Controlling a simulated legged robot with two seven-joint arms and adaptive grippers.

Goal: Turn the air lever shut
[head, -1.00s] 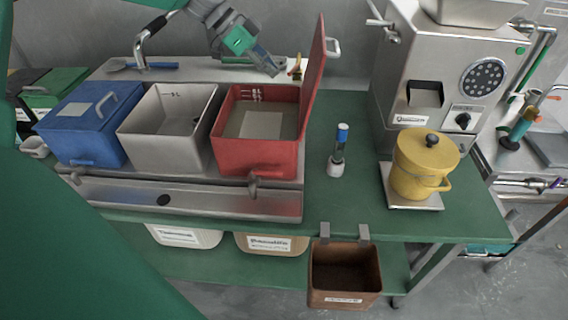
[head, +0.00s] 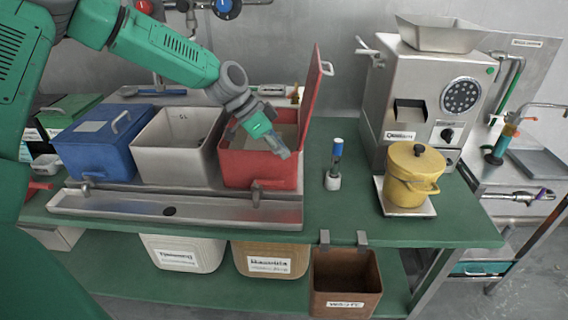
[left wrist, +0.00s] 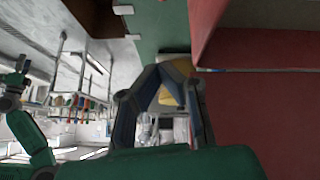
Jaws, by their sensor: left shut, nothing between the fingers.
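I cannot tell for certain which part is the air lever. At the top edge of the head view, the wall carries a red knob (head: 145,6) and a round blue fitting (head: 226,7) on pipework, both partly cut off. My left gripper (head: 284,153) is shut and empty. It points down and right in front of the open red bin (head: 262,168), well below these fittings. In the left wrist view its fingers (left wrist: 165,75) show beside a large red surface. My right gripper is not in view.
A blue bin (head: 98,148) and a white bin (head: 172,150) stand left of the red one, whose raised lid (head: 313,95) is an obstacle. A grinder (head: 415,90) and yellow pot (head: 412,178) stand right. The green tabletop (head: 345,215) has free room in front.

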